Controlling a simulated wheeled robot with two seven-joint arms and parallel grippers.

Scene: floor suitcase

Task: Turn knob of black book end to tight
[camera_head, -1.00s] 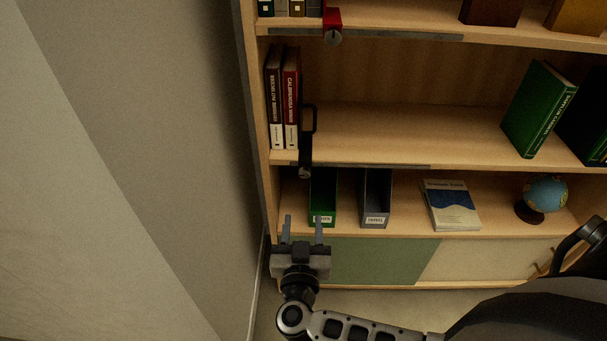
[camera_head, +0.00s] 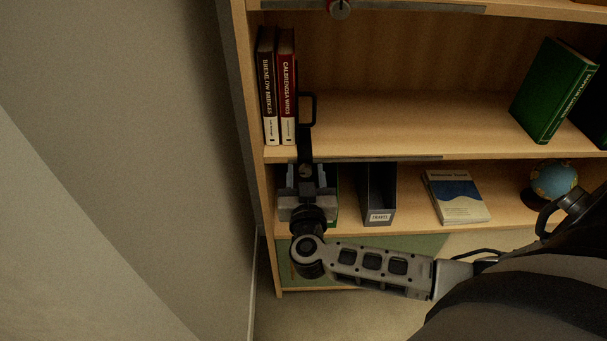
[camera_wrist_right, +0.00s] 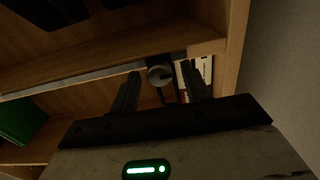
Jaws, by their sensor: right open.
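The black book end (camera_head: 307,112) stands on the middle shelf just right of two upright books, clamped at the shelf's front edge. Its round knob (camera_wrist_right: 159,75) hangs at the shelf edge in the right wrist view, and it also shows in the head view (camera_head: 305,171). My right gripper (camera_head: 305,178) is open at the knob, below the shelf edge. In the wrist view its fingers (camera_wrist_right: 161,82) stand on either side of the knob, with gaps showing. Contact with the knob is not visible. My left gripper is not in view.
A wall (camera_head: 150,130) rises on the left.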

